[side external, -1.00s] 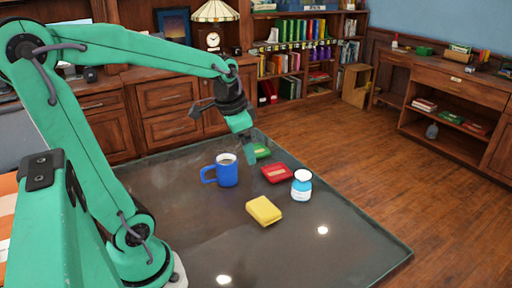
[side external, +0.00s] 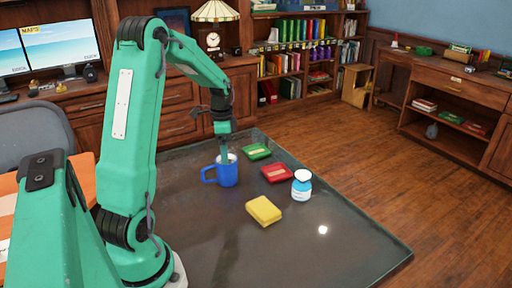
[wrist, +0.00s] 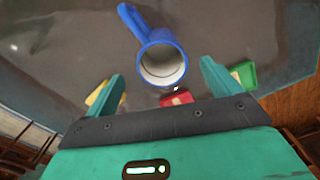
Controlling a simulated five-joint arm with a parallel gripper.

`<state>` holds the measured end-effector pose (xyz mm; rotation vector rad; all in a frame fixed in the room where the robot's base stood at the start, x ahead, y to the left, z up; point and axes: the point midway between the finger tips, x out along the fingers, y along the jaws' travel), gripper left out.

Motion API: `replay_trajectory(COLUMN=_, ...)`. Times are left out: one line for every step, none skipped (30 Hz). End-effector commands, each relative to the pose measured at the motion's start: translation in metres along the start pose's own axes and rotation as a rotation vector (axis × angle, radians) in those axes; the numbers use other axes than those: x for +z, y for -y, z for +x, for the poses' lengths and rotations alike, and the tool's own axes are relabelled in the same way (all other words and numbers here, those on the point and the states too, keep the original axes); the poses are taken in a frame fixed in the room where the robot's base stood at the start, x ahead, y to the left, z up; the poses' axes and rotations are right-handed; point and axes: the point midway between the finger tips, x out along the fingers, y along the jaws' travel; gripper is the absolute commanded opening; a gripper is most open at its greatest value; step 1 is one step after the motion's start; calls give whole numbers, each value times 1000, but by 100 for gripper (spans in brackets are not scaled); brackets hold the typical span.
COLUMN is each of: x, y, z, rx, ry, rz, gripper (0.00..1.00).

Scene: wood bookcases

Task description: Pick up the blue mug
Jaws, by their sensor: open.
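The blue mug (side external: 229,177) stands upright on the dark table, its handle pointing left and its inside pale. In the wrist view the mug (wrist: 155,40) shows its open top near the middle, with the handle toward the upper left. My gripper (side external: 224,160) points down at the mug's rim in the side view, where a finger overlaps the opening. In the wrist view my gripper (wrist: 161,72) is open, with one finger on each side of the mug's mouth and visible gaps to both. I cannot tell whether a finger touches the mug.
A green block (side external: 257,151), a red block (side external: 277,173), a yellow block (side external: 263,210) and a white-and-blue jar (side external: 302,188) stand to the mug's right. The dark table (side external: 340,250) is bare at the front right. Wooden cabinets (side external: 180,127) stand behind it.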

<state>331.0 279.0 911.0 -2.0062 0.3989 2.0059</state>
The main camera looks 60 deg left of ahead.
Motion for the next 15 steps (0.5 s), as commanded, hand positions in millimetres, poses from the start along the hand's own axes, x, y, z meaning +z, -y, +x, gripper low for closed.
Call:
replay_trajectory(x=1, y=1, z=1, rx=1, ry=0, rz=1, gripper=89)
replay_trajectory(x=1, y=1, z=1, rx=1, ry=0, rz=1, gripper=89)
replay_trajectory(x=1, y=1, z=1, rx=1, ry=0, rz=2, gripper=89)
replay_trajectory(x=0, y=1, z=1, rx=1, ry=0, rz=2, gripper=89)
replay_trajectory(x=0, y=1, z=2, rx=1, ry=0, rz=2, gripper=89)
replay_trajectory(x=0, y=1, z=3, rx=1, ry=1, rz=2, gripper=89)
replay_trajectory(x=0, y=1, z=5, rx=1, ry=1, rz=1, gripper=89)
replay_trajectory(x=0, y=1, z=7, rx=2, ry=1, rz=1, gripper=89)
replay_trajectory(x=0, y=0, z=10, rx=3, ry=2, rz=1, gripper=89)
replay_trajectory(x=0, y=0, z=13, rx=3, ry=2, rz=1, gripper=89)
replay_trajectory(x=0, y=0, z=15, rx=3, ry=1, rz=1, gripper=89)
replay_trajectory(x=0, y=1, z=18, rx=2, ry=1, rz=1, gripper=89)
replay_trajectory(x=0, y=1, z=21, rx=2, ry=1, rz=1, gripper=89)
replay_trajectory(x=0, y=0, z=22, rx=2, ry=1, rz=1, gripper=89)
replay_trajectory(x=0, y=1, z=25, rx=2, ry=1, rz=1, gripper=89)
